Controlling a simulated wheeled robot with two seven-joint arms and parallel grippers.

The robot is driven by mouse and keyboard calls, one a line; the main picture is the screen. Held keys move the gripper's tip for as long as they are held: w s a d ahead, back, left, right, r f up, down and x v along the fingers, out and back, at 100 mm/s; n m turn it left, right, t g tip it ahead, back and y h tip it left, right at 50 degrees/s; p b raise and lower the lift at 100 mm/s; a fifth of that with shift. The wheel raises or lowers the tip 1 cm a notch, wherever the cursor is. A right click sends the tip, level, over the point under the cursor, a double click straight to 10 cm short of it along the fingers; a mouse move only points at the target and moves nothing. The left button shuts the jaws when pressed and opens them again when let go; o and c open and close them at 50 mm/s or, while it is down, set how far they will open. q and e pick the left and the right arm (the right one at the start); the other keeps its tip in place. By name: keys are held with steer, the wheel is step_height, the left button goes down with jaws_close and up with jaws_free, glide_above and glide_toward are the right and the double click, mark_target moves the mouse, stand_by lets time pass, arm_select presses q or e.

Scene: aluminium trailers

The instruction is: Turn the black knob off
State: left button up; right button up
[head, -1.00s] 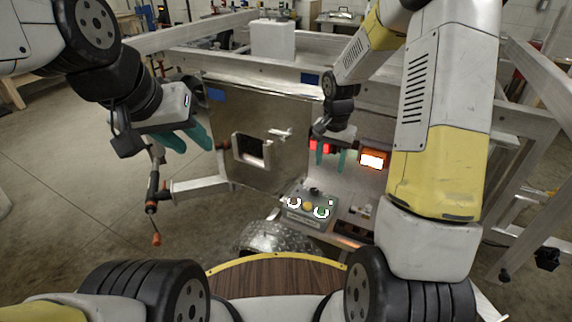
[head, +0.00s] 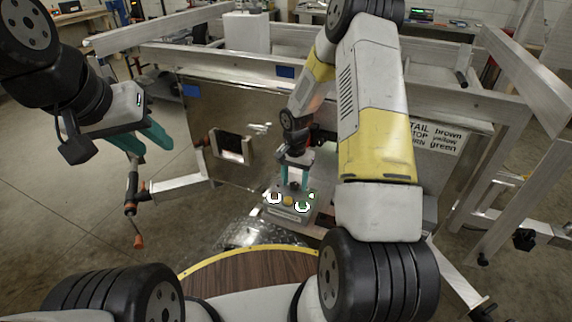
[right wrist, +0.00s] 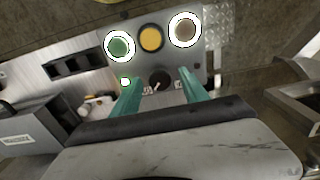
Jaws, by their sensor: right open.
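The black knob (right wrist: 160,79) sits on the grey control box (right wrist: 208,62), between my open right fingers in the right wrist view. The box also shows in the head view (head: 285,213), where my right gripper (head: 294,185) hangs over its back part and covers the knob. The fingers are on either side of the knob; whether they touch it I cannot tell. My left gripper (head: 152,146) is open and empty, away from the box.
A metal panel (head: 200,105) with a square opening stands behind the box. A bar with orange-tipped fittings (head: 132,190) is near my left gripper. Aluminium rails (head: 470,215) flank the right side. A wooden round-edged top (head: 250,268) lies in front.

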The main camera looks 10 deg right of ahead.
jaws_close()
steer(key=shift+n, duration=0.3)
steer(key=n, duration=0.3)
steer(key=shift+n, duration=0.3)
steer(key=n, duration=0.4)
steer(key=shift+n, duration=0.3)
steer(key=n, duration=0.4)
steer(key=shift+n, duration=2.5)
